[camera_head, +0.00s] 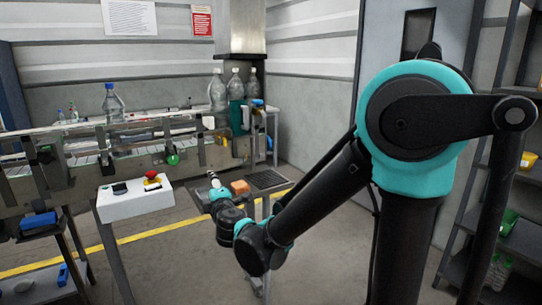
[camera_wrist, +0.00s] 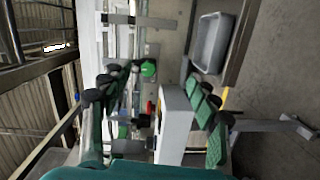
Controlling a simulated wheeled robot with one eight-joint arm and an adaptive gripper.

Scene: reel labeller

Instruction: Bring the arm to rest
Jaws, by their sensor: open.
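My arm reaches from the large teal joint at the right of the head view down to the lower middle. Its far end, with my gripper (camera_head: 217,186), points away toward the machine line, and its fingers are small and hard to make out there. In the wrist view my gripper (camera_wrist: 156,95) is open, with green, black-tipped fingers spread left and right. Nothing is held between them. The white control box (camera_wrist: 174,125) with its red button (camera_wrist: 150,107) and a green knob (camera_wrist: 148,68) show beyond the fingers, apparently apart from them.
The conveyor (camera_head: 75,145) runs along the left, carrying a blue-capped bottle (camera_head: 113,103). The control box (camera_head: 135,198) stands in front of it. Several large bottles (camera_head: 235,85) stand at the back. An orange block (camera_head: 240,187) shows beside my gripper. Shelving (camera_head: 510,215) stands at right.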

